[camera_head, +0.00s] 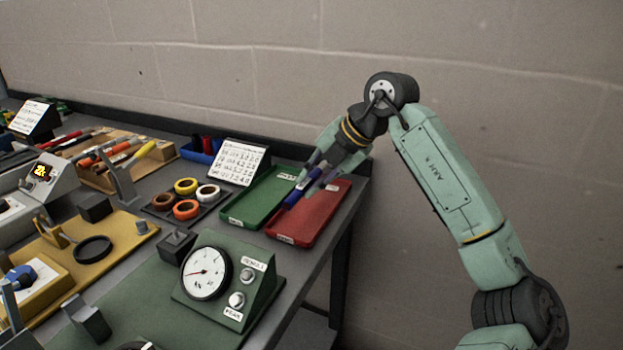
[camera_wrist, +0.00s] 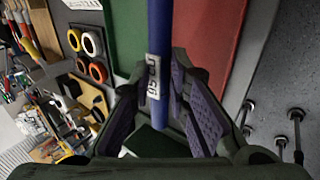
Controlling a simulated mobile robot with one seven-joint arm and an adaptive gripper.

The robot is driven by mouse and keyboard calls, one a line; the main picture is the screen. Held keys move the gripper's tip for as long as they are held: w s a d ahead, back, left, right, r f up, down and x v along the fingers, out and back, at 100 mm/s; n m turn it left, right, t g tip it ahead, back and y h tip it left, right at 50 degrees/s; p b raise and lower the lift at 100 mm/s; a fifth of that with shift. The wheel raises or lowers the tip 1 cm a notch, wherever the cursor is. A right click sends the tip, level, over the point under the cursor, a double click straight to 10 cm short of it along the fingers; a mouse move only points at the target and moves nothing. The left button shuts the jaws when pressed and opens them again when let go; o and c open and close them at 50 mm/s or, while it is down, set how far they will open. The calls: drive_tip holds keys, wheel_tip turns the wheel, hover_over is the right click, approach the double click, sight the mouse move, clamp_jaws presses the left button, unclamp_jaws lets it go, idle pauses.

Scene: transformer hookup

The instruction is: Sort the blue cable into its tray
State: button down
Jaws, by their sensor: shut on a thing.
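My gripper (camera_head: 318,172) is shut on the blue cable (camera_head: 297,189), above the line between the two trays. In the wrist view the blue cable (camera_wrist: 157,35) runs up from between the purple finger pads (camera_wrist: 165,115) and carries a white printed label. The green tray (camera_head: 262,197) is on the left at the table's right end, and the red tray (camera_head: 322,211) is beside it on the right. Both trays look empty. The wrist view shows the green tray (camera_wrist: 124,35) left of the cable and the red tray (camera_wrist: 208,40) right of it. Their small labels are unreadable.
A sign card (camera_head: 238,162) stands behind the green tray. Several tape rolls (camera_head: 186,209) sit on a dark board to the left. A gauge box (camera_head: 222,280) stands in front of the trays. The table's right edge lies just past the red tray.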

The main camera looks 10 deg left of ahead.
drive_tip(key=shift+f+b, duration=2.45)
drive_tip(key=shift+f, duration=0.85)
drive_tip(key=c, duration=1.4)
unclamp_jaws()
drive_tip(key=shift+c, duration=0.2)
drive_tip(key=shift+r+p, duration=2.25)
drive_tip(key=shift+r, duration=1.3)
